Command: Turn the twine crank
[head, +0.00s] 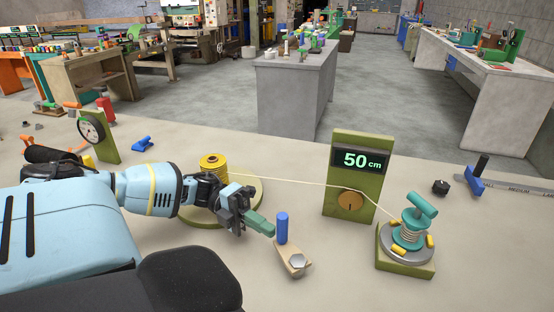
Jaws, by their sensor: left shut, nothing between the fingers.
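A crank stands at the front middle of the table: a tan arm (295,268) with a grey hex bolt at its near end and an upright blue handle (282,226) at its far end. My left gripper (266,229) is shut and empty, with its green fingers just left of the blue handle. I cannot tell whether they touch it. Pale twine (285,185) runs from a yellow spool (213,168) past a green gauge (357,160) reading 50 cm to a teal spool (411,225) on a green base. My right gripper is not in view.
A green stand with a round dial (92,131) and a small blue piece (142,144) are at the left. A black knob (440,187) and a blue slider (477,178) are at the right. The table front right of the crank is bare.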

